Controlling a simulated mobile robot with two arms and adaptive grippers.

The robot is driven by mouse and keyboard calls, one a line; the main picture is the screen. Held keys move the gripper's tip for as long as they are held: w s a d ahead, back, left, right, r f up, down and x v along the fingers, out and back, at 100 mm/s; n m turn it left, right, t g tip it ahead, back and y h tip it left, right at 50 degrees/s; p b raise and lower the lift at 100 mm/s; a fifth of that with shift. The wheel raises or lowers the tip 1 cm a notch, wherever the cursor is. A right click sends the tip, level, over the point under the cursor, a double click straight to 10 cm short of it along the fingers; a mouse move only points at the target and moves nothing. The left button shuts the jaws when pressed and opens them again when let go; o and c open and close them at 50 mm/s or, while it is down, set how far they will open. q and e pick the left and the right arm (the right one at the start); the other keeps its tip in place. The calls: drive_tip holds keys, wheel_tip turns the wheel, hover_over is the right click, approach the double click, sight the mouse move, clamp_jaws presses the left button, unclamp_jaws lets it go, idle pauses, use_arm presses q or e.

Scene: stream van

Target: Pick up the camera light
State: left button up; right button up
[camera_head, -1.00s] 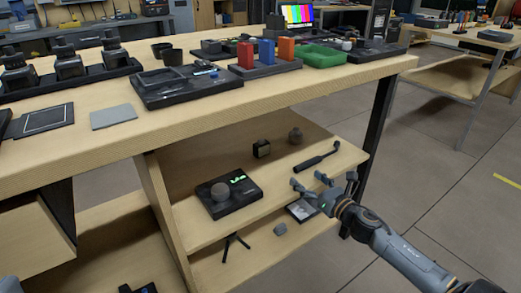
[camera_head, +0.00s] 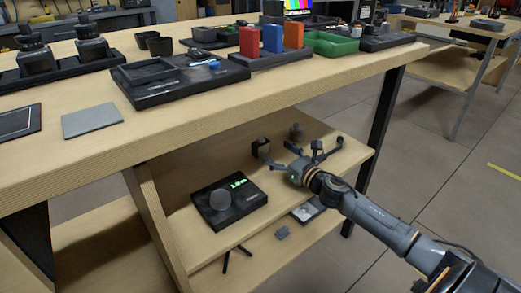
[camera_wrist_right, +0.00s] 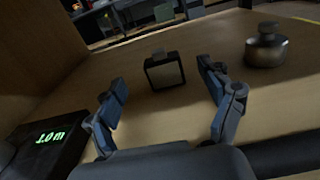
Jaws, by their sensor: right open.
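The camera light is most likely the small black box with a pale square front and a knob on top; it stands upright on the shelf under the table in the head view (camera_head: 261,149) and in the right wrist view (camera_wrist_right: 165,72). My right gripper (camera_head: 293,150) is over this shelf, just right of the box. In the right wrist view my right gripper (camera_wrist_right: 160,88) is open and empty, with the box ahead between its fingers, apart from them. My left gripper is not in view.
A grey round-topped object (camera_wrist_right: 266,46) stands right of the box. A black device with green digits (camera_head: 239,204) sits nearer on the shelf, left of my gripper. The tabletop (camera_head: 180,128) is above, and a dark leg (camera_head: 381,120) is at right.

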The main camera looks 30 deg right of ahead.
sight(263, 141)
drive_tip(key=shift+w+a+b, duration=0.15)
drive_tip(key=shift+w+b, duration=0.2)
drive_tip(key=shift+w, duration=1.65)
drive_tip(key=shift+w+a+b, duration=0.15)
drive_tip(key=shift+w+b, duration=0.15)
drive_tip(key=shift+w, duration=1.65)
drive_tip(key=shift+c, duration=0.2)
drive_tip(key=c, duration=1.3)
drive_tip(key=shift+r, duration=0.2)
